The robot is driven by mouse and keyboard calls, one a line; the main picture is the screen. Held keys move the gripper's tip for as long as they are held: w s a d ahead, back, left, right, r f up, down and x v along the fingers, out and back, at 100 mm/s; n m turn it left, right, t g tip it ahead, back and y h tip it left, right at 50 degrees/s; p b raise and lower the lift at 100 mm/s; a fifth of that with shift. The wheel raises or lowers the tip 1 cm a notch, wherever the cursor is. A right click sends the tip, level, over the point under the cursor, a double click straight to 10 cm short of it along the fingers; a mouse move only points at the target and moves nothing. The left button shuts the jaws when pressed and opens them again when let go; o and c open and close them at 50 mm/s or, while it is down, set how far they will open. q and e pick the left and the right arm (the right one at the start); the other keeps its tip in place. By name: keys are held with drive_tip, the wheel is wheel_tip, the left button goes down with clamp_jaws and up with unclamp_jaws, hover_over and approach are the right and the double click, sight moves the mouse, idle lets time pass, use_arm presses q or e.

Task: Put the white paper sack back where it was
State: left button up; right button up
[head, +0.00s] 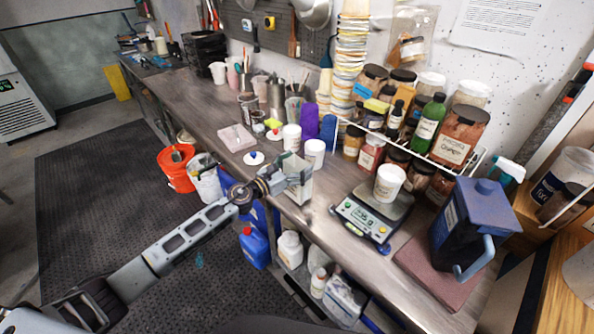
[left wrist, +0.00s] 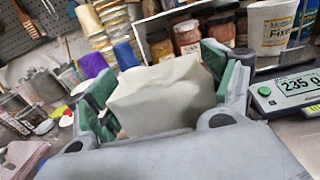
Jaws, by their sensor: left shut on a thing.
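The white paper sack (head: 301,187) is near the front edge of the long counter (head: 327,197), left of the scale. My left gripper (head: 284,172) reaches over the counter edge and is shut on the sack. In the left wrist view the sack (left wrist: 165,98) fills the space between the green-padded fingers, with its open top toward the wall. I cannot tell whether its base touches the counter. My right gripper is not in view.
A scale (head: 366,217) bearing a white tub (head: 389,183) stands right of the sack. A blue pitcher (head: 462,232) is further right. White tubs (head: 314,152) and purple cups stand just behind. An orange bucket (head: 176,171) is on the floor. Some counter before the scale is bare.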

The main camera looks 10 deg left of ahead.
use_arm(q)
drive_tip(key=shift+f, duration=0.5)
drive_tip(key=shift+f+b, duration=0.2)
drive_tip(key=shift+b, duration=0.1)
drive_tip(key=o, duration=1.5)
drive_tip(key=shift+r, duration=0.15)
drive_tip(key=shift+b+v, duration=1.55)
drive_tip(key=shift+v, duration=4.45)
